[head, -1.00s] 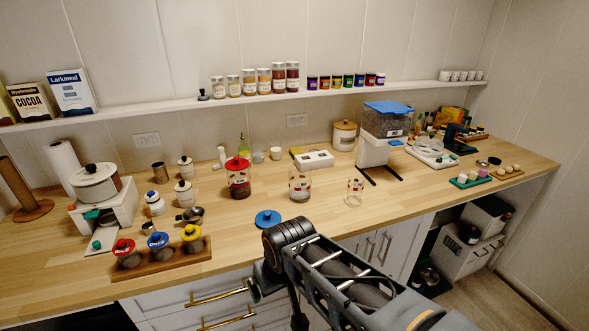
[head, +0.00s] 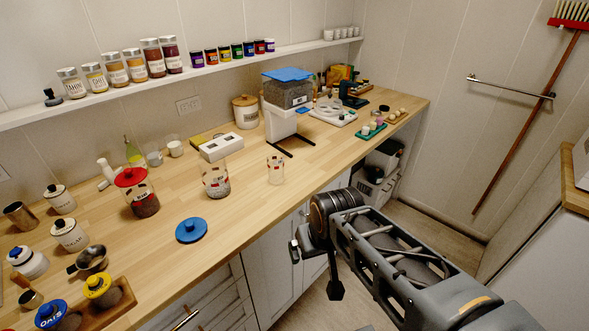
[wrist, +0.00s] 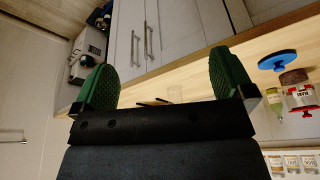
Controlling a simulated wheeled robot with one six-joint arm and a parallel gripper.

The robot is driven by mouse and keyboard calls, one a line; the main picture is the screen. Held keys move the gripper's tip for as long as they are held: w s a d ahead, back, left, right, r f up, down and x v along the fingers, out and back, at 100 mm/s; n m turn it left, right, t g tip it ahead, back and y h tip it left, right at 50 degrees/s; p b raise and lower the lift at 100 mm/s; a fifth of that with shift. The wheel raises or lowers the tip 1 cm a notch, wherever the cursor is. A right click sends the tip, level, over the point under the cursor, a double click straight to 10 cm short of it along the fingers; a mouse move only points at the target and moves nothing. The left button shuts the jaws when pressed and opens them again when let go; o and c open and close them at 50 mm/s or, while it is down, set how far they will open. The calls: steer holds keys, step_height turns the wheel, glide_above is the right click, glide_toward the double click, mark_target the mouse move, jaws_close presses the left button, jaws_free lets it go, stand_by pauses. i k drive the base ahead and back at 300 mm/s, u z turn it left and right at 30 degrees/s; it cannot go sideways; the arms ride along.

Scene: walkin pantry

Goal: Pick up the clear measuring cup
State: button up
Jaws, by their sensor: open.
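The clear measuring cup (head: 275,170) is a small see-through cup with red markings, standing upright on the wooden counter near its front edge. It shows faintly in the wrist view (wrist: 175,93), beyond my gripper and partly hidden by the dark gripper body. My gripper (wrist: 160,68) is open, its two green textured pads wide apart with nothing between them. In the head view my arm is in front of the counter at the lower right, apart from the cup.
An open glass jar (head: 215,180) stands left of the cup, with a blue lid (head: 191,230) in front. A red-lidded jar (head: 138,192) stands farther left. A dispenser (head: 284,105) stands behind the cup. The counter (head: 245,222) is clear around the cup's front.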

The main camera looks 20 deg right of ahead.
mark_target(275, 161)
steer(key=u, duration=4.55)
steer(key=k, duration=1.65)
steer(key=z, duration=1.15)
